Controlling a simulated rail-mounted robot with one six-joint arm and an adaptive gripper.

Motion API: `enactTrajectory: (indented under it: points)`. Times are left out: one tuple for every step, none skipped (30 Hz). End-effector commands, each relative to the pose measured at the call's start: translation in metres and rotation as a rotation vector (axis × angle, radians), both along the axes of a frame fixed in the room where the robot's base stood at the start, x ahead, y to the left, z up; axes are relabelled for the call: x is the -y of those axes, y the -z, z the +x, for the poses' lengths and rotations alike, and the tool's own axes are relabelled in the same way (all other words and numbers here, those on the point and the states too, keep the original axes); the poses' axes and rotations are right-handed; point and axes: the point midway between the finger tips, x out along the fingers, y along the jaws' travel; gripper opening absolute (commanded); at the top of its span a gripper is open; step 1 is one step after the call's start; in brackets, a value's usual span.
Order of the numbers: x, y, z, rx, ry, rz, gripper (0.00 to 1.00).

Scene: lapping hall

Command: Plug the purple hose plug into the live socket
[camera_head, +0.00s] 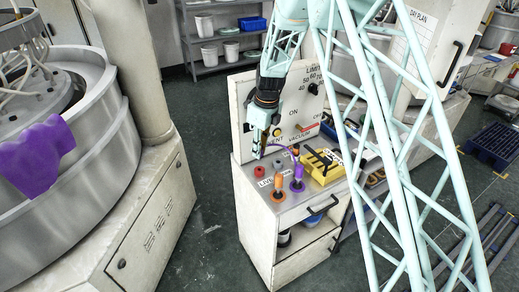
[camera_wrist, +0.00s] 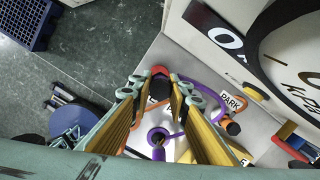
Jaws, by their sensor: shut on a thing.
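My gripper (camera_head: 257,153) hangs low over the left part of the cabinet top. In the wrist view my gripper (camera_wrist: 158,88) has its fingers closed in around a dark body, which I take as the purple hose plug (camera_wrist: 160,92); it is mostly hidden. A purple hose (camera_head: 283,147) arcs from the fingertips to the right, down to a purple fitting (camera_head: 298,173). A red socket (camera_head: 259,171) sits just below the gripper, near the label "LIVE" (camera_head: 265,183). Whether the plug touches a socket cannot be told.
An orange fitting (camera_head: 279,184) stands beside the purple one. A yellow tray (camera_head: 322,172) lies to the right. The upright control panel (camera_head: 240,100) rises behind. A "PARK" label (camera_wrist: 232,102) shows on the worktop. A large drum machine (camera_head: 95,200) stands left, across open floor.

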Motion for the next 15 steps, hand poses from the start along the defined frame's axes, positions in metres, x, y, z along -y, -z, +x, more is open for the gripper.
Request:
enactTrajectory:
  points:
    - [0.000, 0.004, 0.000, -0.001, 0.000, 0.001, 0.05]
    - [0.000, 0.006, 0.000, -0.001, 0.000, 0.000, 0.05]
    - [0.000, 0.009, 0.000, -0.001, 0.000, 0.000, 0.05]
    - [0.000, 0.011, 0.000, -0.001, 0.000, 0.000, 0.05]
    - [0.000, 0.013, 0.000, -0.001, 0.000, 0.000, 0.05]
    - [0.000, 0.015, 0.000, -0.001, 0.000, 0.000, 0.05]
    - [0.000, 0.017, 0.000, -0.001, 0.000, 0.000, 0.05]
    - [0.000, 0.019, 0.000, -0.001, 0.000, 0.000, 0.05]
    - [0.000, 0.021, 0.000, 0.000, 0.000, 0.000, 0.05]
    - [0.000, 0.023, 0.000, 0.000, 0.000, 0.000, 0.05]
    - [0.000, 0.025, 0.000, 0.000, 0.000, 0.000, 0.05]
    - [0.000, 0.027, 0.000, 0.000, 0.000, 0.000, 0.05]
    - [0.000, 0.029, 0.000, 0.000, 0.000, 0.000, 0.05]
    - [0.000, 0.030, 0.000, 0.000, 0.000, 0.000, 0.05]
    - [0.000, 0.032, 0.000, 0.000, 0.000, 0.000, 0.05]
